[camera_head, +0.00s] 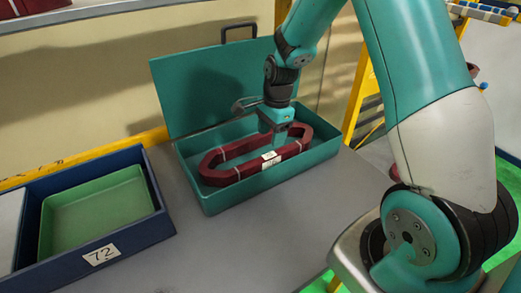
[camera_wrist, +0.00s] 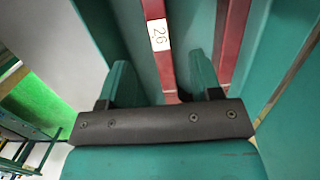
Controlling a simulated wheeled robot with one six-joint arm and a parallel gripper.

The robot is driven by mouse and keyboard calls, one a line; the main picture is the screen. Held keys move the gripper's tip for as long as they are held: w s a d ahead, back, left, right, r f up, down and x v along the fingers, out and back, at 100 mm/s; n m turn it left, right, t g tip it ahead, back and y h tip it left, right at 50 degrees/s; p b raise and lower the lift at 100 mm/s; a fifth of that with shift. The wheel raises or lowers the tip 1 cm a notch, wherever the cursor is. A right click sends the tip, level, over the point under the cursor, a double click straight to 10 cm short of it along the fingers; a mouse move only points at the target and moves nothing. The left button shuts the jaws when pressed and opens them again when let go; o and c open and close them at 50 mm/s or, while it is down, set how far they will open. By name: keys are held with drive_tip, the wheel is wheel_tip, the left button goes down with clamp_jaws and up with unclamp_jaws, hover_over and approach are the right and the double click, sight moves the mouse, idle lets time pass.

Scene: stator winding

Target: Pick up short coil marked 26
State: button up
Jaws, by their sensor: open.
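The dark red coil (camera_head: 225,152) is an elongated loop lying in an open teal box (camera_head: 300,172). Its white label shows on the near side in the head view, and in the wrist view the coil (camera_wrist: 166,68) carries a label (camera_wrist: 159,35) reading 26. My gripper (camera_head: 274,140) points down into the box at the coil. In the wrist view my gripper (camera_wrist: 160,74) is open, and the labelled bar of the coil appears between its two fingers. The other long bar lies right of the right finger. I cannot tell whether the fingertips reach below the bar's top.
The box's raised teal lid (camera_head: 215,82) stands behind it. A blue crate (camera_head: 160,222) marked 72, with a green tray (camera_head: 95,215) in it, sits to the left. The grey table (camera_head: 245,245) in front of the box is clear. A yellow frame stands behind at right.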

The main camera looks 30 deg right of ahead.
sight(269, 155)
drive_tip(key=f, duration=0.3)
drive_tip(key=shift+a+f, duration=0.1)
drive_tip(key=shift+a, duration=0.15)
drive_tip(key=shift+s+f+p, duration=0.1)
drive_tip(key=shift+f+p, duration=1)
drive_tip(key=shift+f, duration=1.6)
clamp_jaws()
